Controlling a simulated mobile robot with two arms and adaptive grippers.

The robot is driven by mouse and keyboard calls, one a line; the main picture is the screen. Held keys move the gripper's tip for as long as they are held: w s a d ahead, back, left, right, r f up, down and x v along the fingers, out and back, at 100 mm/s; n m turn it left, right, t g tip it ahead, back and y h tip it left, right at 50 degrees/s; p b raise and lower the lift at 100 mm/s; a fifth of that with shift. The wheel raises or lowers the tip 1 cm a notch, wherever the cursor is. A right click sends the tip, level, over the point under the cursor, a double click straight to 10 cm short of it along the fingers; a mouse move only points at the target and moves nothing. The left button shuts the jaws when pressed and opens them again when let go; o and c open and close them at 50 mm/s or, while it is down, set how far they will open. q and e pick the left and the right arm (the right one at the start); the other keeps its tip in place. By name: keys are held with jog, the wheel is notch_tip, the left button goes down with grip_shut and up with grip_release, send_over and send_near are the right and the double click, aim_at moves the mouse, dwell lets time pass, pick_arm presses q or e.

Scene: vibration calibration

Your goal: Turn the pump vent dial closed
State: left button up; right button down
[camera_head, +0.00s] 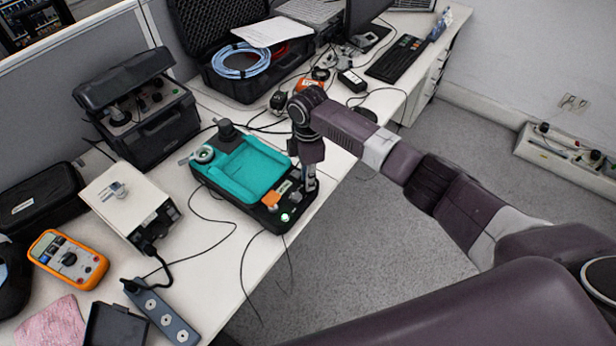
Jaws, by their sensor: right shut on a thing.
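The pump (250,172), a black case with a teal top, stands on the bench in the middle of the head view. Its near right end has an orange part (270,199), a lit green button (285,217) and small controls. My right gripper (310,182) points down at this end, at the right edge of the case. It is shut on what appears to be the pump vent dial, which the fingers mostly hide. The dial's angle cannot be read. My left gripper is not in view.
A white box (125,195), an orange multimeter (68,258) and a power strip (160,312) lie to the left. An open black case (240,55) with blue cable is behind. Thin cables hang over the bench edge near the pump.

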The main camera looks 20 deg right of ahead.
jog(key=n, duration=0.4)
jog(key=shift+p, duration=0.3)
jog(key=n, duration=0.4)
jog(key=shift+d+n, duration=0.1)
jog(key=shift+n, duration=0.3)
jog(key=n, duration=0.4)
jog(key=shift+s+b, duration=0.1)
jog(key=shift+b, duration=0.3)
jog(key=shift+d+r+n, duration=0.1)
jog(key=shift+n, duration=1.7)
jog(key=c, duration=2.1)
grip_release()
